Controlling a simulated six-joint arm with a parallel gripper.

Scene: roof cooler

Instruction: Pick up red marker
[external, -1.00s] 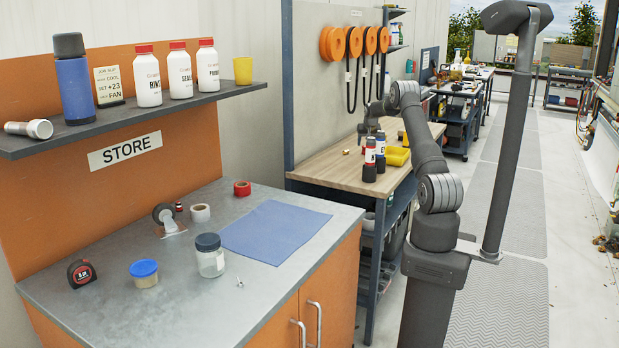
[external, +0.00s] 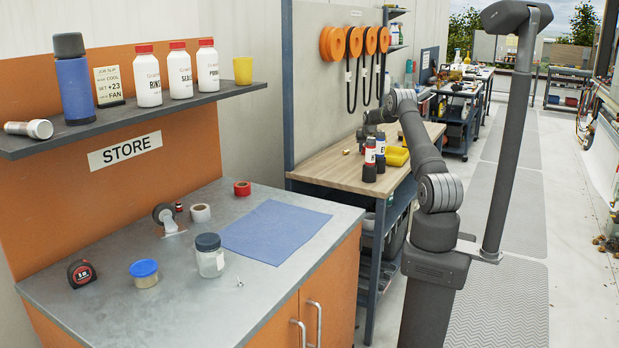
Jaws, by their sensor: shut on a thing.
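My gripper (external: 362,139) is small and far off, over the back of the wooden bench (external: 330,165), behind two dark bottles with white labels. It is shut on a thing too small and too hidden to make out. I cannot clearly pick out a red marker.
A yellow bin (external: 396,157) sits right of the bottles. Orange reels (external: 353,41) with black hoses hang on the wall panel. In front, the grey store counter (external: 190,290) holds a blue cloth (external: 275,230), a lidded jar (external: 209,262) and red tape (external: 242,188).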

